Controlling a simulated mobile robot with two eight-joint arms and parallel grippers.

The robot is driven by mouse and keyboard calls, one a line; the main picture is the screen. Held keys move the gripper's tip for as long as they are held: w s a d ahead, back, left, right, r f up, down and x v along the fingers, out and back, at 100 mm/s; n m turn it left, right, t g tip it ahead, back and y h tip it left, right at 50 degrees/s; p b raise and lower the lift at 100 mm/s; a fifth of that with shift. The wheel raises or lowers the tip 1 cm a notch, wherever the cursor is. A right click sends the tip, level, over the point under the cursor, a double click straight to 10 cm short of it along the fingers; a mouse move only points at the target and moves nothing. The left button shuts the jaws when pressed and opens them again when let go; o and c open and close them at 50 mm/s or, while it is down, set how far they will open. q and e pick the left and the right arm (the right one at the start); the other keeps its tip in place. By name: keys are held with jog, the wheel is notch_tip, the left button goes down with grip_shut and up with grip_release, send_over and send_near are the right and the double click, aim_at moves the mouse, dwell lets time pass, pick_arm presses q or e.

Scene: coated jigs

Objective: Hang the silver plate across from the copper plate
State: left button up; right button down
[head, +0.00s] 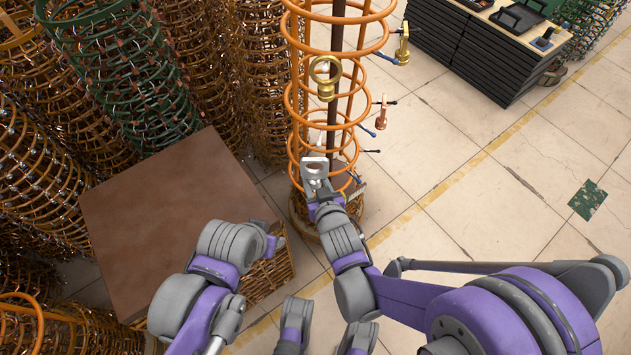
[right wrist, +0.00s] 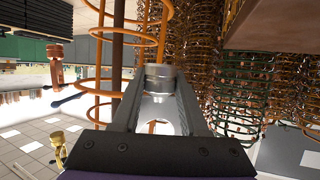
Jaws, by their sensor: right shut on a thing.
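The silver plate (head: 314,163) is held in my right gripper (head: 318,185), close in front of the orange ringed rack (head: 292,102). In the right wrist view the silver plate (right wrist: 159,76) sits between the finger ends. The copper plate (head: 381,112) hangs on the rack's right side, up and right of my gripper. It also shows at the left of the right wrist view (right wrist: 55,62). Blue-tipped pegs (head: 369,131) stick out from the rack's right side. Parts of my left arm show in the head view, but its fingers do not.
Gold pieces hang on the rack, one at the front (head: 326,78) and one at the upper right (head: 403,44). A brown-topped crate (head: 165,210) stands left of the rack. More ringed racks crowd the left. Tiled floor is open to the right.

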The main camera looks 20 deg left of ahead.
jog(key=shift+w+a+f+b, duration=0.15)
jog(key=shift+w+b, duration=0.6)
jog(key=shift+w, duration=1.5)
jog(key=shift+a, duration=0.1)
jog(key=shift+w+a+b, duration=0.2)
jog(key=shift+w+b, duration=0.8)
jog(key=shift+w, duration=1.05)
jog(key=shift+w+f, duration=0.1)
jog(key=shift+f, duration=0.1)
jog(key=shift+w+f+b, duration=0.2)
jog(key=shift+f+b, duration=0.25)
jog(key=shift+b, duration=0.1)
jog(key=shift+w+a+f+b, duration=0.1)
jog(key=shift+f+b, duration=0.2)
jog(key=shift+f, duration=0.1)
jog(key=shift+c, duration=1.8)
grip_release()
